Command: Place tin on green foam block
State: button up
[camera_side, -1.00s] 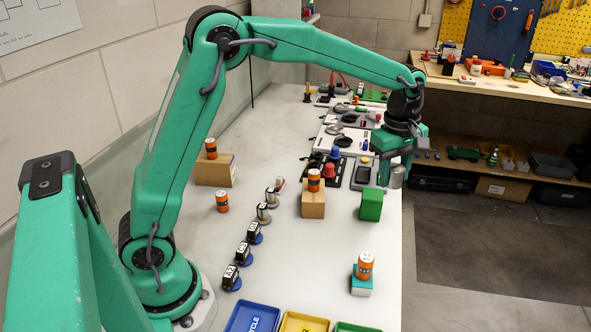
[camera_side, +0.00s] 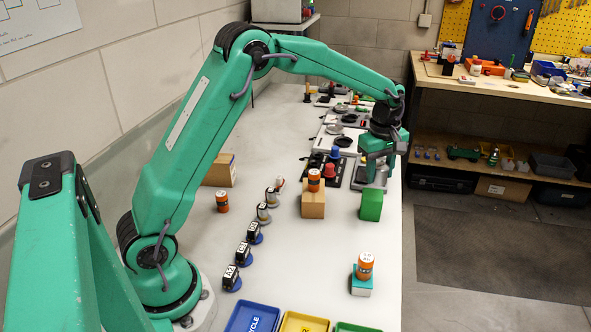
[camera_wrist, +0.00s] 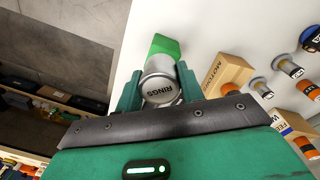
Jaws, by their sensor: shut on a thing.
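My gripper (camera_side: 377,168) is shut on a silver tin, which shows in the wrist view (camera_wrist: 160,80) between the two green fingers, with the word RINGS on it. The green foam block (camera_side: 371,206) stands near the right edge of the bench, and my gripper is above and behind it in the side view. In the wrist view the green foam block (camera_wrist: 166,45) shows just past the tin and is partly hidden by it. I cannot tell whether the tin touches the block. The block's top looks bare in the side view.
A cardboard box (camera_side: 313,206) with an orange can (camera_side: 314,180) on top stands left of the block. Another orange can (camera_side: 365,266) sits on a teal and white block in front. Several small labelled parts stand in a row at left. Bins line the front edge.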

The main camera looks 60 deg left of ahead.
aim_at(374, 194)
jog(key=shift+w+a+f, duration=0.3)
jog(key=shift+a+f, duration=0.05)
jog(key=shift+a, duration=0.2)
jog(key=shift+w+a+f, duration=0.25)
jog(key=shift+a+f, duration=0.1)
jog(key=shift+a, duration=0.2)
jog(key=shift+f, duration=2)
jog(key=shift+f, duration=0.15)
jog(key=o, duration=1)
jog(key=r, duration=1.2)
jog(key=shift+s+d+r, duration=0.1)
jog(key=shift+s+d, duration=0.1)
jog(key=shift+s, duration=0.15)
jog(key=shift+s+r, duration=0.1)
jog(key=shift+r, duration=0.05)
